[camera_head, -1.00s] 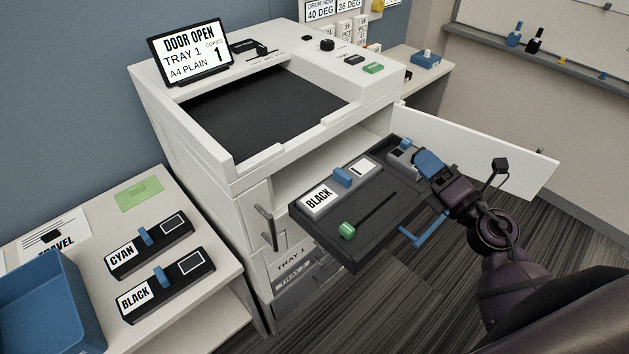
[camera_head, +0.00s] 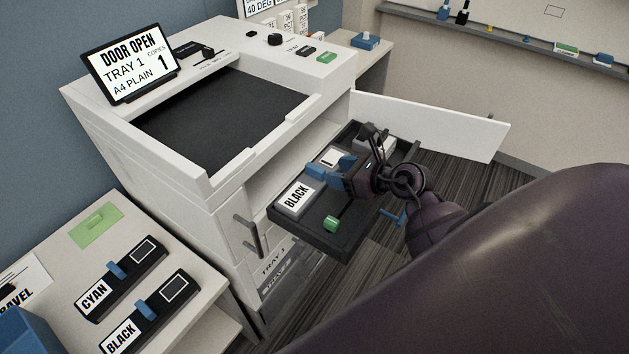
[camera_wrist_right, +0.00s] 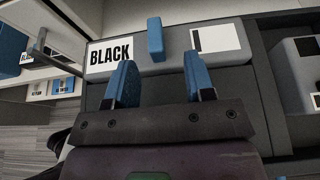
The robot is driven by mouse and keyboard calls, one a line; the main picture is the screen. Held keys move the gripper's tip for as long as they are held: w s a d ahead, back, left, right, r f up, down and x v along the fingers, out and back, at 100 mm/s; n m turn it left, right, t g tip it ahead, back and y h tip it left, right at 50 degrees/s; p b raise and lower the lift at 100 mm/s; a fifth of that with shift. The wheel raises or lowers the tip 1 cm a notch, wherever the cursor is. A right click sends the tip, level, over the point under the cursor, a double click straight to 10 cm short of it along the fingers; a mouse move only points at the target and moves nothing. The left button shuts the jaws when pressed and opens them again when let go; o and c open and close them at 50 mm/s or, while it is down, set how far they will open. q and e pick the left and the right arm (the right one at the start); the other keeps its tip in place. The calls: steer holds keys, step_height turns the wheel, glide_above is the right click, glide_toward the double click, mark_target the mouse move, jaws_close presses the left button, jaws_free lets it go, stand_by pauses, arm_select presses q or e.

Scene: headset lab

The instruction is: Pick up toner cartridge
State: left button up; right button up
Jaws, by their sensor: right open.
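A grey toner cartridge labelled BLACK (camera_head: 295,198) lies in the pulled-out dark drawer (camera_head: 326,243) of the white printer. In the right wrist view the cartridge (camera_wrist_right: 180,62) shows a blue grip tab (camera_wrist_right: 155,39) standing up from its top. My right gripper (camera_head: 330,167) is over the drawer. In the wrist view its two blue fingers (camera_wrist_right: 161,78) are apart and empty, on the near side of the tab, which lines up with the gap between them. In the head view the fingers and tab are hard to tell apart. My left gripper is out of view.
A CYAN cartridge (camera_head: 122,278) and another BLACK cartridge (camera_head: 152,311) lie on the side table (camera_head: 60,222), with a blue bin (camera_head: 24,333) at its corner.

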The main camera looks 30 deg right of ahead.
mark_target(318, 169)
steer(key=x, duration=0.5)
steer(key=shift+a+r+p, duration=0.25)
steer(key=shift+a+p, duration=0.1)
steer(key=shift+p, duration=0.05)
steer(key=shift+w+a+f, duration=0.1)
steer(key=shift+w+f, duration=0.15)
steer(key=shift+w, duration=0.15)
steer(key=shift+c, duration=0.5)
jaws_close()
steer(key=shift+r, duration=0.1)
